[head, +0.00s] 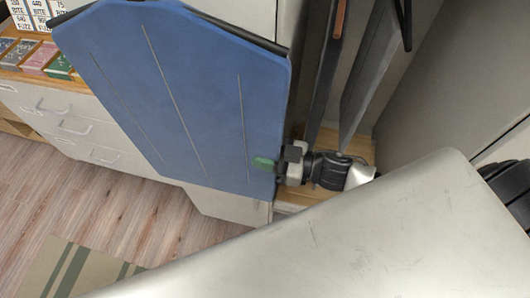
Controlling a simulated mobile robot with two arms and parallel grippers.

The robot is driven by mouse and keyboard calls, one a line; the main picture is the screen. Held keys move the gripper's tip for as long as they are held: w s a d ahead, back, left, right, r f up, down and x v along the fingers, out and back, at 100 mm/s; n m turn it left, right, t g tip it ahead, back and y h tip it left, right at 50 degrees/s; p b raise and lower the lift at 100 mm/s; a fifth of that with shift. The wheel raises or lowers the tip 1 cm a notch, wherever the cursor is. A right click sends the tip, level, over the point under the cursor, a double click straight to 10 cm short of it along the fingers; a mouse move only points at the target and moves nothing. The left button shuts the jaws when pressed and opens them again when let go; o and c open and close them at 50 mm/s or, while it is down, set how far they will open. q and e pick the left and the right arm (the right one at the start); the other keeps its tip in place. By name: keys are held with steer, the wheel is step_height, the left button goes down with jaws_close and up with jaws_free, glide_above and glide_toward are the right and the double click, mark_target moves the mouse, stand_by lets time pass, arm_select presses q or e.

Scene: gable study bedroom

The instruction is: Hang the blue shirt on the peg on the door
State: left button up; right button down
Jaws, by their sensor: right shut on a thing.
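The blue shirt (165,85) is a wide, flat blue panel with thin pale lines and a dark hanger bar along its upper edges. It hangs tilted across the upper left and middle of the head view. My right gripper (268,163) is shut on the shirt's lower right edge, with a green fingertip over the blue cloth. I cannot make out a peg or tell which surface is the door. My left gripper is not in view.
An open wardrobe with a wooden bottom (360,146) and dark hanging garments (368,70) is behind my right gripper. White drawers (75,125) stand at the left. A large pale panel fills the lower right foreground. A striped rug (75,272) lies on the wood floor (110,215).

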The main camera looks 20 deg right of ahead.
stand_by(0.3)
steer(key=c, duration=0.8)
jaws_free()
steer(key=shift+f, duration=0.1)
steer(key=shift+c, duration=0.2)
